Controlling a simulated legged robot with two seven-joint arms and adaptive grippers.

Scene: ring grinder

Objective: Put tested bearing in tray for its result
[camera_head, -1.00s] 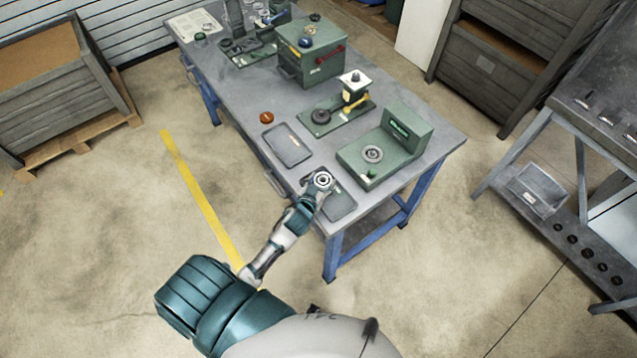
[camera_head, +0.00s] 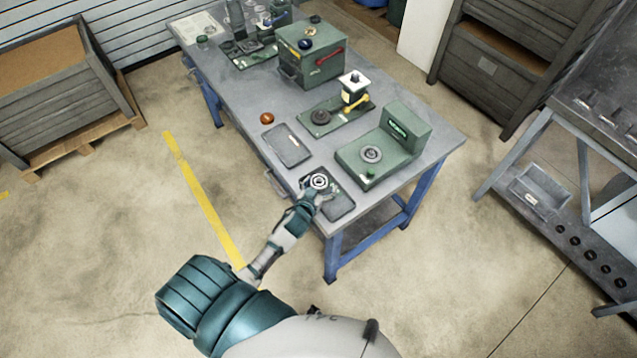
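A ring-shaped bearing (camera_head: 319,181) shows at the upper left part of the near dark tray (camera_head: 341,208), at the table's near end. I cannot tell whether it rests in the tray or is held just above it. My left gripper (camera_head: 319,194) is at the bearing's near side, over the tray. Its fingers are too small to tell whether they grip the bearing. A second, empty grey tray (camera_head: 287,145) lies farther back. The green tester (camera_head: 384,152) stands right of the trays, with a round ring-like part (camera_head: 371,154) on top. My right gripper is not in view.
The table (camera_head: 233,93) also carries an orange-brown round item (camera_head: 267,118), a green plate with a small press (camera_head: 353,88), and a green box (camera_head: 311,52) with a red handle. A steel rack (camera_head: 545,165) stands at right.

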